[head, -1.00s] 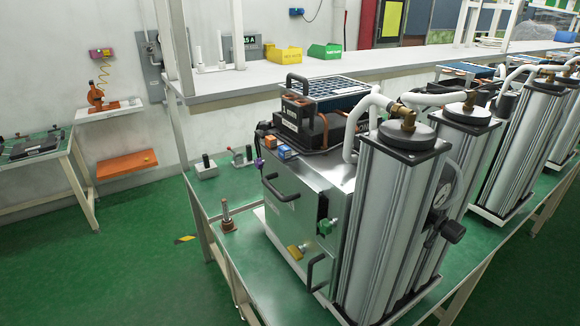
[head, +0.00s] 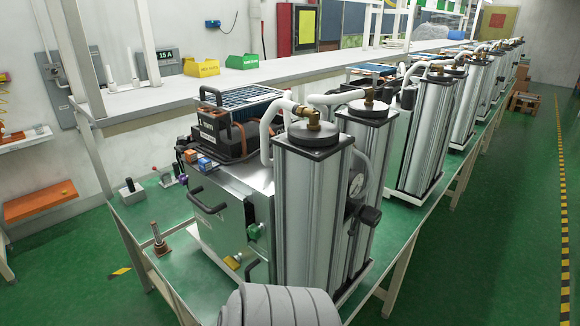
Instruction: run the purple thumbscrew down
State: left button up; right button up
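A small purple piece (head: 181,153), likely the purple thumbscrew, shows at the upper left corner of the metal cabinet (head: 225,212). It is too small to tell how far it is screwed in. A green knob (head: 254,232) sits on the cabinet's front, with a yellow one (head: 232,262) lower down. Neither of my grippers is in view. A grey rounded part at the bottom edge looks like one of my arm links and hides the lower front of the columns.
Tall silver sieve columns (head: 305,225) stand right of the cabinet, with more units in a row behind. A post on a base (head: 158,240) and small lever blocks (head: 131,190) stand on the green bench. Open floor lies at right.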

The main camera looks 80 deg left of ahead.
aim_at(183, 179)
jog(key=z, duration=0.25)
jog(key=k, duration=1.8)
jog(key=u, duration=0.8)
